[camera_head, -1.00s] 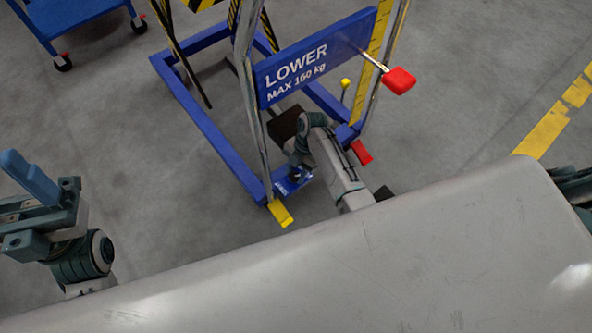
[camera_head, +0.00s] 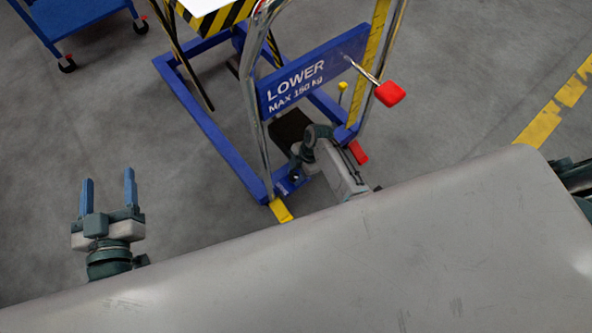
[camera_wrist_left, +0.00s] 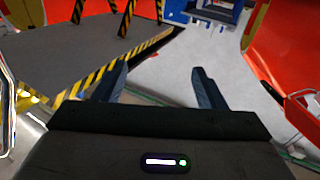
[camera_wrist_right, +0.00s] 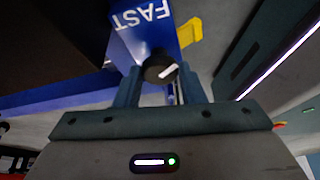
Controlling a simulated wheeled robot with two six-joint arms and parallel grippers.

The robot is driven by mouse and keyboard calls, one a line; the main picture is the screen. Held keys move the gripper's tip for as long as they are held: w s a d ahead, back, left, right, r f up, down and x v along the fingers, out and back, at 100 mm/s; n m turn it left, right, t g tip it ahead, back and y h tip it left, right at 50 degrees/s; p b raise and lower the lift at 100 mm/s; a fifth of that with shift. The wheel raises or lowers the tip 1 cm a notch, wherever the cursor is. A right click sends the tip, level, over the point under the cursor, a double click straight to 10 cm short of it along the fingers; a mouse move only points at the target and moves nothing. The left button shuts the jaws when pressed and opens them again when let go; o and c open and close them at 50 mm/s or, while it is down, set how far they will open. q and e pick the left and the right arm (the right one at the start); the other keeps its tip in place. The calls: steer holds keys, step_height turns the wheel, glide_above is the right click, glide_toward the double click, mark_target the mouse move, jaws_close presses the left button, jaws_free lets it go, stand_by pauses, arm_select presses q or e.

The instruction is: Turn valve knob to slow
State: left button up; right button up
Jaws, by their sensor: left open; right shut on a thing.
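The black valve knob (camera_wrist_right: 160,68) with a white pointer mark shows in the right wrist view, beside a blue plate (camera_wrist_right: 140,35) lettered FAST. The mark slants up to the right in that view. My right gripper (camera_wrist_right: 159,88) is shut on the knob, with one finger on each side. In the head view my right arm reaches down to the foot of the blue lift, and its fingers and the knob cannot be made out there. No SLOW lettering shows. My left gripper (camera_head: 108,180) is open and empty over the floor at the left; its fingers also show in the left wrist view (camera_wrist_left: 158,72).
The blue lift has a LOWER MAX 160 kg panel (camera_head: 310,75), chrome rails and a red-knobbed lever (camera_head: 390,93). A blue cart (camera_head: 75,20) stands at the far left. A large grey surface (camera_head: 330,265) fills the foreground. Bare floor surrounds my left gripper.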

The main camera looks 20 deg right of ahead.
steer(key=shift+s+r+m+t+p, duration=0.15)
steer(key=shift+m+t+p, duration=0.25)
steer(key=shift+m+p, duration=0.8)
steer(key=shift+m, duration=0.1)
steer(key=shift+m+t+p, duration=0.5)
steer(key=shift+m+p, duration=0.15)
steer(key=shift+m, duration=0.25)
arm_select(q)
steer(key=s+f+g+p, duration=0.1)
steer(key=s+f+g, duration=0.8)
steer(key=f+g, duration=0.1)
steer(key=shift+s+f+g, duration=0.3)
steer(key=shift+g, duration=0.3)
arm_select(e)
steer(key=shift+s+m+t+h, duration=0.1)
steer(key=shift+m+t+h, duration=0.25)
steer(key=shift+m, duration=0.75)
steer(key=o, duration=1)
arm_select(q)
steer(key=shift+m, duration=0.3)
